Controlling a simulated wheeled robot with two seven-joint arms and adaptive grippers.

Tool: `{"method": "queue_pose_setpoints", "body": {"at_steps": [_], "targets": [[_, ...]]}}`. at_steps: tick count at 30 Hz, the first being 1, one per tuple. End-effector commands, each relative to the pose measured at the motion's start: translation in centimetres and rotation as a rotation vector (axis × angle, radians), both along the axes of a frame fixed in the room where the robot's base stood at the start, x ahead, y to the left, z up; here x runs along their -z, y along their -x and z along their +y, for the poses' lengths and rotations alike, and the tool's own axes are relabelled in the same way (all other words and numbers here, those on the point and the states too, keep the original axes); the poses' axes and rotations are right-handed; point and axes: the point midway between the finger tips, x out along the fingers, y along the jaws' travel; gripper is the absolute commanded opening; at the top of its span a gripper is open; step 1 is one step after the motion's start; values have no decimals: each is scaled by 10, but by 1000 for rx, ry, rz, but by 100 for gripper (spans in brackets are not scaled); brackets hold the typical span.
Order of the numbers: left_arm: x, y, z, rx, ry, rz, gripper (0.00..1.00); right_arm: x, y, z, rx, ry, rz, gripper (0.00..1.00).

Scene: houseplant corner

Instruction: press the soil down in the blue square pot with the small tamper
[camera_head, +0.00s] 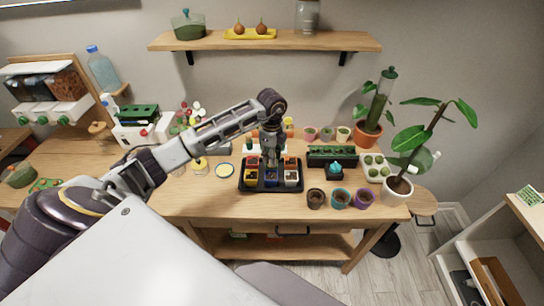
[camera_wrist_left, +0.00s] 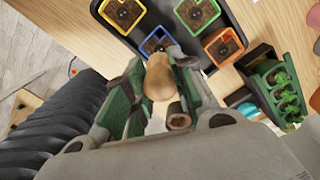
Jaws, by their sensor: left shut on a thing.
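The blue square pot (camera_wrist_left: 148,49) shows in the wrist view with dark soil in it, partly hidden by the tamper and gripper. In the head view the blue pot (camera_head: 271,183) is in the front middle of the black tray (camera_head: 270,189). My left gripper (camera_head: 271,161) points down over the tray's middle. In the wrist view my left gripper (camera_wrist_left: 155,95) is shut on the pale wooden small tamper (camera_wrist_left: 160,78). The tamper's lower end is hidden, so I cannot tell whether it touches the soil. My right gripper is not in view.
Yellow (camera_wrist_left: 122,12), green (camera_wrist_left: 197,14) and orange (camera_wrist_left: 222,45) square pots stand close around the blue one. A dark green seedling box (camera_head: 332,156) stands right of the tray. Several round pots, including a teal one (camera_head: 341,198), line the table's front right.

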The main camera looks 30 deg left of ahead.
Motion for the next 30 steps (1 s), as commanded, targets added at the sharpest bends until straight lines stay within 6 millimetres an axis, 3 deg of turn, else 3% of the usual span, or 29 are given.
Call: {"method": "queue_pose_setpoints", "body": {"at_steps": [17,30], "targets": [[1,0,0,-18,0,1,5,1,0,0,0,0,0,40],[25,0,0,-18,1,2,5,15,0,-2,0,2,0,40]]}}
